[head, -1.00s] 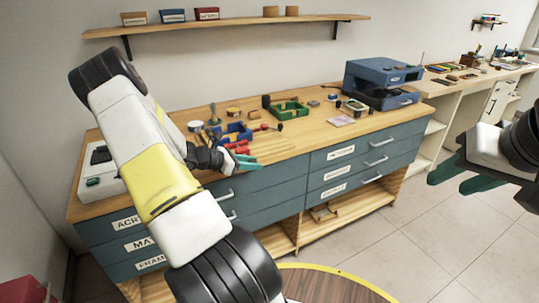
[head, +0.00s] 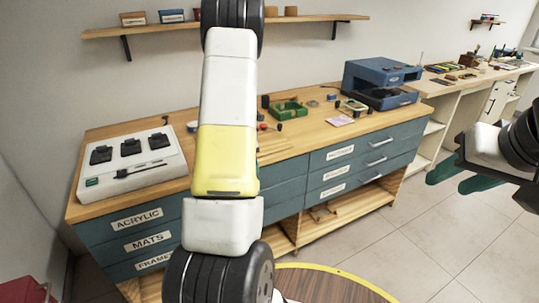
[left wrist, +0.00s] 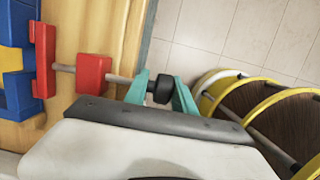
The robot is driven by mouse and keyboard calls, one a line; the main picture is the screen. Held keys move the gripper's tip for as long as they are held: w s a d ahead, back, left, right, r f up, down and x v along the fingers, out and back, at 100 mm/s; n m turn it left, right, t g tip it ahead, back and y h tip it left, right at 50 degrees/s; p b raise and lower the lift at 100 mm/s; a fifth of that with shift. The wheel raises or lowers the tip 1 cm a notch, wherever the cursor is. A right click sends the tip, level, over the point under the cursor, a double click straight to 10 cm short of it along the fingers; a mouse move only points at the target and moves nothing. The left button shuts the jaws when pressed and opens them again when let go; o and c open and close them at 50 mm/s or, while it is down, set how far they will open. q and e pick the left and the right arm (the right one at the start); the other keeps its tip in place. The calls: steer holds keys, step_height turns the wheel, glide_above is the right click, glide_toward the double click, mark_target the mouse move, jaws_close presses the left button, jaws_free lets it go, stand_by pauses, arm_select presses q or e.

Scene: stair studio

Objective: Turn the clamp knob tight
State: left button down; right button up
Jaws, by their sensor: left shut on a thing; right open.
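In the left wrist view, the clamp's black knob (left wrist: 163,90) sits at the end of a thin grey rod. The rod runs through a red block (left wrist: 94,75) to another red piece (left wrist: 42,60) beside blue parts (left wrist: 14,95) at the left edge. My left gripper (left wrist: 158,92) has its teal fingers on both sides of the knob, shut on it. In the head view, my left arm hides this gripper and the clamp. My right gripper (head: 450,180) is open and empty, above the floor to the right of the bench.
The wooden bench top (head: 290,148) carries a white box with black pads (head: 130,165) at left, a green tray (head: 289,109) and a blue machine (head: 380,82). Drawers with handles face me below. A shelf (head: 300,19) hangs above.

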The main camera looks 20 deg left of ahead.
arm_select(q)
steer(key=g+y, duration=0.1)
steer(key=d+g+y, duration=0.1)
steer(key=g, duration=0.1)
steer(key=shift+s+f, duration=0.2)
steer(key=shift+f, duration=0.2)
steer(key=shift+f+g+y, duration=0.15)
steer(key=shift+g+y, duration=0.85)
steer(key=shift+g, duration=0.2)
steer(key=c, duration=1.2)
jaws_free()
steer(key=shift+d, duration=0.1)
steer(key=shift+c, duration=0.2)
steer(key=shift+w, duration=0.1)
steer(key=shift+a+r, duration=0.3)
